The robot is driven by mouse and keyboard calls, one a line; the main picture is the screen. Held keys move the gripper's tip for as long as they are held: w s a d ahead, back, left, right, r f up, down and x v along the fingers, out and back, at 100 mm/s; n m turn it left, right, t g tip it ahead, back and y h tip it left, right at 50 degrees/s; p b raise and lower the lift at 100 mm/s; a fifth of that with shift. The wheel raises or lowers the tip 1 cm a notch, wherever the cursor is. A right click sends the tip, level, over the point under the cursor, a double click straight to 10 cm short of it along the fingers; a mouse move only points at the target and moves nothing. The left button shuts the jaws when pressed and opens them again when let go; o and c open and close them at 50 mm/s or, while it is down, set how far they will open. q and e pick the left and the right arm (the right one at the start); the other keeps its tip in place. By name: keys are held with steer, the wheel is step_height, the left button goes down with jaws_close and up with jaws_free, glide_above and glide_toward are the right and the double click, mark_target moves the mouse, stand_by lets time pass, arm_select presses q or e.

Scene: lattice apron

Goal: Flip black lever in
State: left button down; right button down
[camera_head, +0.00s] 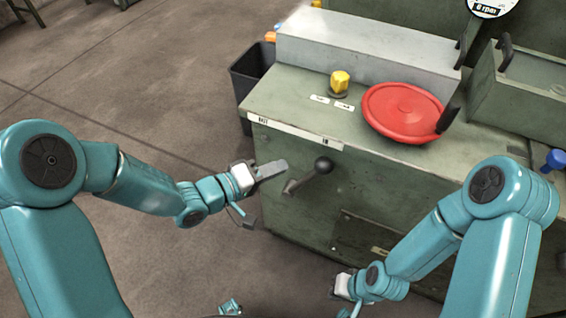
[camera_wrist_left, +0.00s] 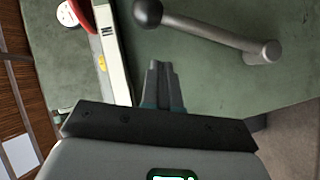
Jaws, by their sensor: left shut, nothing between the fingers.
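The black lever (camera_head: 323,165) is on the front face of the green cabinet. Its grey arm slants from a pivot at lower left up to a black ball knob at right, below the "IN" end of the white label strip. In the left wrist view the lever (camera_wrist_left: 205,30) lies just beyond the fingertips, knob at left, pivot at right. My left gripper (camera_head: 280,167) is shut and empty, just left of the lever; whether it touches cannot be told. My right gripper (camera_head: 344,290) is low at the cabinet's front, its fingers mostly hidden.
A red round lid-like disc (camera_head: 402,111) and a yellow knob (camera_head: 340,82) are on the cabinet top (camera_head: 300,95). A grey box (camera_head: 365,55) stands behind them. A black bin (camera_head: 247,78) is at the cabinet's left. A blue valve (camera_head: 553,160) is at right.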

arm_select(q)
steer(key=p+v, duration=0.1)
steer(key=v, duration=0.6)
steer(key=shift+d+r, duration=0.1)
steer(key=shift+r, duration=0.05)
